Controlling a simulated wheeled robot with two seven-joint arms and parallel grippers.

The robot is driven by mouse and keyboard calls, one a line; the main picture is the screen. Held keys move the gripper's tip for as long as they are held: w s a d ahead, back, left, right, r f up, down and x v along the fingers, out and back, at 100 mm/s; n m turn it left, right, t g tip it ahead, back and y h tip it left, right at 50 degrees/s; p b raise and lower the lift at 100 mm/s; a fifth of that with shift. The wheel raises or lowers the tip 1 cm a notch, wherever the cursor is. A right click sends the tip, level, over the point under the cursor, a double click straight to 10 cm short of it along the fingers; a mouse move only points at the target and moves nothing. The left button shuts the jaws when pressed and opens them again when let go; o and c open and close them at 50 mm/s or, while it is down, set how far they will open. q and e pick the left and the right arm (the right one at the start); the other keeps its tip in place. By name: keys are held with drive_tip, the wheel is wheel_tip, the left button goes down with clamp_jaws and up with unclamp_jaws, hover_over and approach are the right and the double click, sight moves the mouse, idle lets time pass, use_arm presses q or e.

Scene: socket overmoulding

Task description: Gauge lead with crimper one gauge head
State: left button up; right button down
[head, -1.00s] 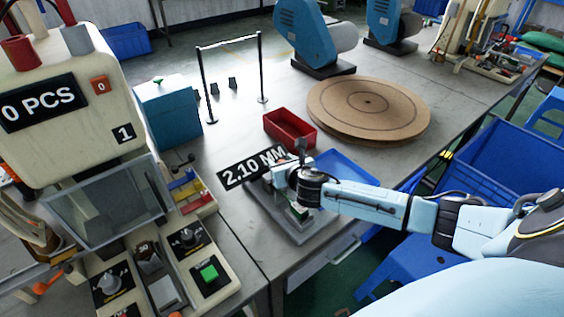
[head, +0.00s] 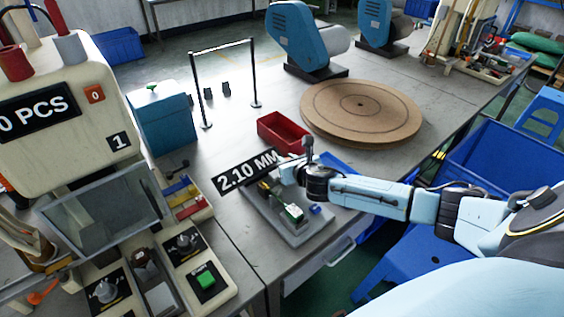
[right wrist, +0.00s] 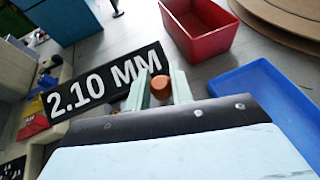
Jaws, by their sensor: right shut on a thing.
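The gauge is a grey base plate (head: 305,232) on the table, with a green and white block (head: 292,213) on it. Its black display (head: 248,172) reads 2.10 MM and also shows in the right wrist view (right wrist: 105,84). My right gripper (head: 288,173) is over the back of the gauge, beside the display. In the right wrist view the pale green fingers (right wrist: 160,88) are shut on a small orange-brown round thing (right wrist: 161,87); whether this is the lead's end I cannot tell. The crimper numbered 1 (head: 75,110) stands at the left with a 0 PCS counter. My left gripper is not in view.
A red bin (head: 283,132) stands behind the gauge. A blue tray (right wrist: 265,105) lies right of the gripper, partly hidden by my arm in the head view. A round brown board stack (head: 361,110) is further back. A control panel (head: 205,280) is at front left.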

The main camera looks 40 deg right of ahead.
drive_tip(key=shift+d, duration=0.3)
drive_tip(key=c, duration=1.2)
unclamp_jaws()
drive_tip(key=shift+d, duration=0.1)
drive_tip(key=shift+s, duration=0.1)
drive_tip(key=shift+s+a+r, duration=0.15)
drive_tip(key=shift+s+a, duration=0.05)
drive_tip(key=shift+s, duration=0.1)
drive_tip(key=p+v, duration=0.2)
drive_tip(key=v, duration=1)
drive_tip(key=shift+s, duration=0.2)
drive_tip(key=shift+a, duration=0.1)
